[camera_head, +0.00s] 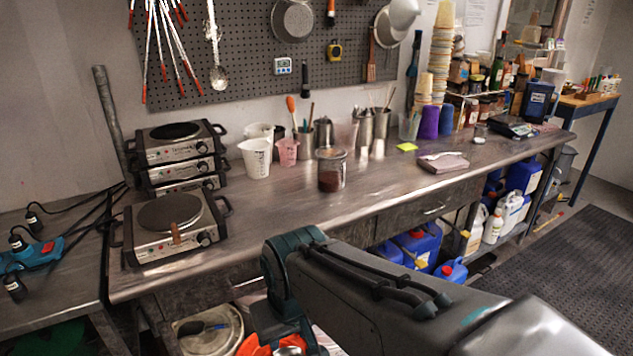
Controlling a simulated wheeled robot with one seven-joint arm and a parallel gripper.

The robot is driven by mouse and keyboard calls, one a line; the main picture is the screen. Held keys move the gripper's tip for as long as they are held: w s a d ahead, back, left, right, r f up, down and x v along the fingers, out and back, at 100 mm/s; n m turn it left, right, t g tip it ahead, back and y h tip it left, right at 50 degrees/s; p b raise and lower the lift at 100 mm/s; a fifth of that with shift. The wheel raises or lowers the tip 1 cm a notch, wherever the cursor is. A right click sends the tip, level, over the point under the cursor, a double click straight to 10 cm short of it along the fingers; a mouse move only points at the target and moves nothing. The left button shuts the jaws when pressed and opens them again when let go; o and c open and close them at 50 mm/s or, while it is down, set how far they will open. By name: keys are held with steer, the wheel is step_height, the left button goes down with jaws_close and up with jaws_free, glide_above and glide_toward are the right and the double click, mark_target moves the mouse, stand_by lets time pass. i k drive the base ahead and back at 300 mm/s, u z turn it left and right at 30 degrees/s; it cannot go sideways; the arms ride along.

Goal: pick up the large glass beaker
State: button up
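My arm crosses the lower middle of the picture, in front of the bench and below the beaker. Its teal joints show at the bench's front edge, apart from the beaker. The fingers of my gripper do not show.
Stacked hotplates (177,155) and a single hotplate (170,225) stand left of the beaker. White measuring cups (256,158), a pink cup (288,152) and metal tool cans (364,127) stand behind it. A folded cloth (443,162) lies to the right. Bench just right of the beaker is clear.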

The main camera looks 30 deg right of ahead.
mark_target(331, 160)
steer(key=u, duration=0.05)
steer(key=k, duration=0.55)
steer(key=z, duration=1.1)
steer(key=i, duration=0.65)
steer(key=z, duration=0.8)
steer(key=i, duration=0.85)
steer(key=u, duration=0.9)
steer(key=i, duration=0.85)
steer(key=u, duration=0.95)
